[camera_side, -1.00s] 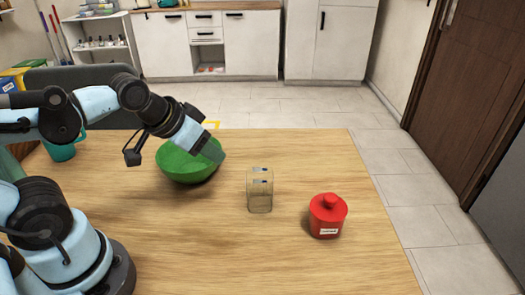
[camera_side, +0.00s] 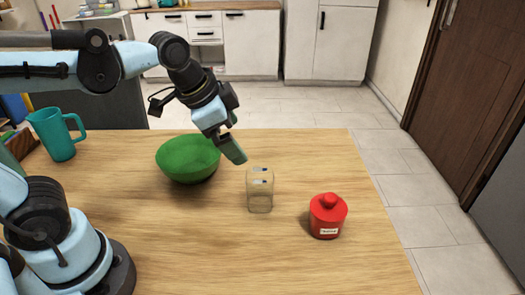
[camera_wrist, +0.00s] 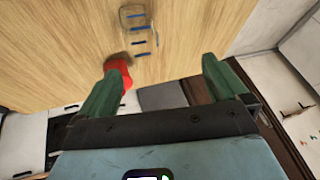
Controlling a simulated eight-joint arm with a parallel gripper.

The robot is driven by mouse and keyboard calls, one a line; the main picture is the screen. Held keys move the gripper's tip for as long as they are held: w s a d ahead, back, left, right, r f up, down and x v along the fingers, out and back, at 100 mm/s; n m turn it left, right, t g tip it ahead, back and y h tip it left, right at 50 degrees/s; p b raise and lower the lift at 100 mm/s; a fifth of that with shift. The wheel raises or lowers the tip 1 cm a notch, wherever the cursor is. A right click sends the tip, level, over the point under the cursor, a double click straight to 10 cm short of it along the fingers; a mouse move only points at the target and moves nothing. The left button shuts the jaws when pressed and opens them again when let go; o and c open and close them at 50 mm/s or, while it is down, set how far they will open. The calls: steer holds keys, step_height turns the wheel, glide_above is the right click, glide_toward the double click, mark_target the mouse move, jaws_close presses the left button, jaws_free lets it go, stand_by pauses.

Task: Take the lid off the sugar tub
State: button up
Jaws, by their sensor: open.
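The red sugar tub (camera_side: 326,220) stands upright on the wooden table near its right edge, with a pale label on its front. Its red lid (camera_side: 328,202) with a round knob sits on top. My gripper (camera_side: 234,150) is in the air to the left of and above the tub, near the green bowl and the glass jar, holding nothing. In the wrist view, my gripper's two green fingers (camera_wrist: 158,88) are spread apart. The red tub (camera_wrist: 118,70) shows there beyond the left finger, partly hidden by it.
A clear glass jar (camera_side: 260,192) stands between my gripper and the tub; it also shows in the wrist view (camera_wrist: 137,22). A green bowl (camera_side: 186,160) sits to the left. The table front is clear.

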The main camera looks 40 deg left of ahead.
steer(key=w+d+r+m+g, duration=0.3)
steer(key=w+d+m, duration=0.4)
steer(key=d+m, duration=0.45)
steer(key=m+g, duration=0.2)
steer(key=m, duration=1)
glide_above(331, 196)
step_height(331, 196, down, 2)
steer(key=shift+y, duration=0.3)
steer(key=shift+f, duration=6.15)
steer(key=c, duration=0.9)
